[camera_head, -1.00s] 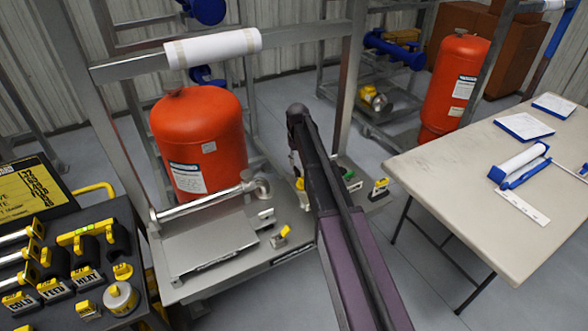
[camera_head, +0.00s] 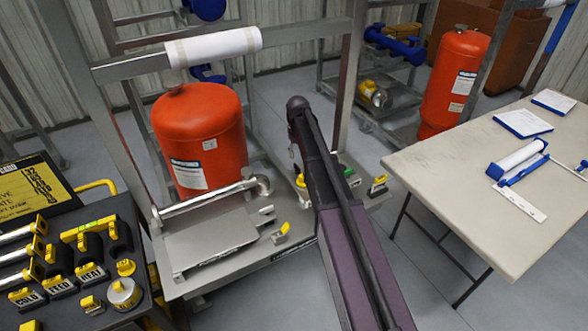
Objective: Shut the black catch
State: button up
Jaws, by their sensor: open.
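My dark arm reaches from the bottom edge over the steel skid deck (camera_head: 225,270), and its far end stands in front of the deck's right part. My gripper does not show; the arm hides that area. I cannot pick out the black catch for certain. A small metal fitting with a yellow lever (camera_head: 283,230) sits on the deck just left of the arm. A yellow-and-black fitting (camera_head: 378,184) and a green-topped one (camera_head: 351,176) sit right of the arm. Whether any of these is the catch, or how it stands, I cannot tell.
A red tank (camera_head: 200,130) stands on the skid behind a horizontal pipe (camera_head: 205,198). A dark cart (camera_head: 50,315) with labelled yellow-and-black parts is at left. A beige table (camera_head: 470,200) is at right. Steel posts frame the skid.

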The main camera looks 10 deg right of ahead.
jog(key=m, duration=0.4)
jog(key=shift+r+m, duration=0.3)
jog(key=shift+m+p, duration=0.3)
jog(key=shift+m, duration=0.3)
jog(key=m, duration=0.2)
jog(key=shift+r+m, duration=0.2)
jog(key=shift+m, duration=0.2)
jog(key=shift+r+m+p, duration=0.2)
jog(key=shift+m+p, duration=0.2)
jog(key=shift+m, duration=1.6)
jog(key=shift+r+m+p, duration=0.2)
jog(key=shift+m, duration=0.85)
jog(key=shift+r+m+p, duration=0.2)
jog(key=shift+m, duration=0.85)
